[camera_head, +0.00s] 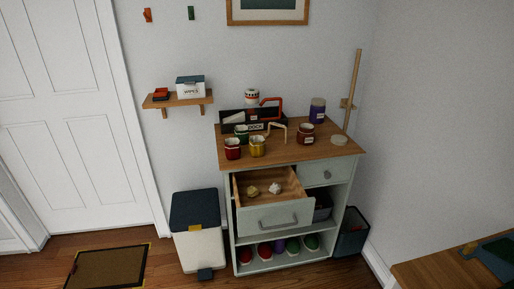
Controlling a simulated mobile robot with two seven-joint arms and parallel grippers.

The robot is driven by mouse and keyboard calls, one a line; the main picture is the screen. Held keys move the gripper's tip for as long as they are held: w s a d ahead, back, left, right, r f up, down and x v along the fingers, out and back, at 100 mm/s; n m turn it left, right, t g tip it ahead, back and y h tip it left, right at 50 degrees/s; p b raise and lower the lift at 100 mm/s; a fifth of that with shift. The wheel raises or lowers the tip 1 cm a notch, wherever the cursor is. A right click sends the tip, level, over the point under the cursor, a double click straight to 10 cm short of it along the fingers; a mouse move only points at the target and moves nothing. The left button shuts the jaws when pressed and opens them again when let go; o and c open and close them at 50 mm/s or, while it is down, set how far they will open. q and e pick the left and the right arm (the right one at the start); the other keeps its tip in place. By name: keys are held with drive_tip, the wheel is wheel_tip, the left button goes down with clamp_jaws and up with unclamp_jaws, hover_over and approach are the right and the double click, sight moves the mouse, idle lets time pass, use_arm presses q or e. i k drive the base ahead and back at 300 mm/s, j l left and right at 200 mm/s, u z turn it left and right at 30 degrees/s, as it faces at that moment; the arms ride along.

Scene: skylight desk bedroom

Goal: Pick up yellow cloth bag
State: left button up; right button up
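A small yellow thing that looks like a little cloth bag (253,190) lies in the open top-left drawer (240,181) of the pale green cabinet (340,195). A small white lumpy item (275,188) lies to its right in the same drawer. The yellow thing is small in the picture, so its fine detail cannot be told. Neither of my grippers is in view.
Red, yellow and green cups and a black DOCK tray (267,129) stand on the cabinet's wooden top. A pedal bin (198,245) stands left of the cabinet, a dark bin (352,236) right. A doormat (108,268) lies front left. A table corner (430,272) intrudes lower right.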

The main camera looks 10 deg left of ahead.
sight(257, 146)
drive_tip(key=i+j+z, duration=0.1)
drive_tip(key=z, duration=0.75)
drive_tip(key=j+z, duration=0.3)
drive_tip(key=j, duration=0.15)
drive_tip(key=j+z, duration=0.3)
drive_tip(key=j, duration=0.15)
drive_tip(key=k+j+z, duration=0.1)
drive_tip(key=j, duration=0.35)
drive_tip(key=k+j+z, duration=0.1)
drive_tip(key=j, duration=0.3)
